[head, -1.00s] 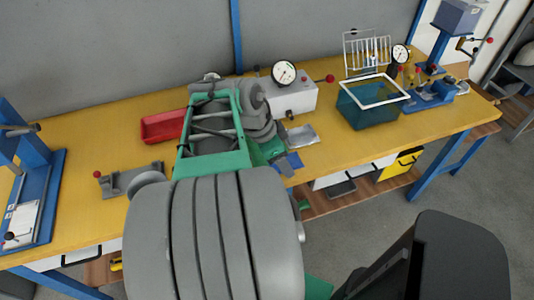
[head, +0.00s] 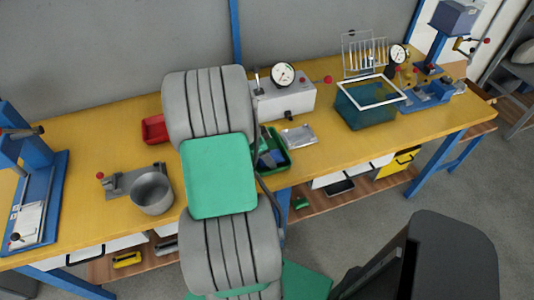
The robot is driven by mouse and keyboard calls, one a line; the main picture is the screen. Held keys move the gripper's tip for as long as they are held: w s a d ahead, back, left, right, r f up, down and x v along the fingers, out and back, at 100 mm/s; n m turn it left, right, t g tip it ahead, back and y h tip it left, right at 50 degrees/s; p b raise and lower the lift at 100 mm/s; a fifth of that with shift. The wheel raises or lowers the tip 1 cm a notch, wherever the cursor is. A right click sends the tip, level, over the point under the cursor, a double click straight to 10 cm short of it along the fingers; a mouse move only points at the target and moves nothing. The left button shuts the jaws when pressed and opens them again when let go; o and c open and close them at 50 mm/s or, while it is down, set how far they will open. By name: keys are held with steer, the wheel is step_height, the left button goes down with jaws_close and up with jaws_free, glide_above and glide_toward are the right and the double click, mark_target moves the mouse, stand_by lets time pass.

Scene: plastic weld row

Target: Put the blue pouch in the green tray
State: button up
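The green tray (head: 286,166) sits on the yellow bench just right of my arm, its left part hidden behind the arm. A small blue shape (head: 277,156) shows inside it; it looks like the blue pouch, but it is partly covered and small. My arm bends across the middle of the view. My gripper is hidden behind the arm links, so its fingers and anything in them do not show.
A gauge box (head: 285,100) stands behind. A teal bin (head: 366,112) is farther right. A red tray (head: 154,129), a grey pot (head: 152,194) and a blue press (head: 40,195) are to the left.

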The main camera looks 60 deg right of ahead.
steer(key=shift+f, duration=0.15)
steer(key=o, duration=1.1)
steer(key=shift+c, duration=0.2)
steer(key=shift+r, duration=0.35)
steer(key=v, duration=1.2)
steer(key=w+a+r+n+t, duration=0.3)
steer(key=w+a+n, duration=0.6)
steer(key=a, duration=0.1)
steer(key=w+a+n+t+y, duration=0.1)
steer(key=a+n, duration=0.8)
steer(key=a, duration=0.5)
steer(key=w+a+r+n+t+y, duration=0.1)
steer(key=a+n+t+y, duration=0.1)
steer(key=a+n, duration=0.7)
steer(key=a, duration=0.4)
steer(key=shift+a+r+t+b, duration=0.2)
steer(key=shift+a+t+b, duration=0.1)
steer(key=shift+a+b, duration=0.05)
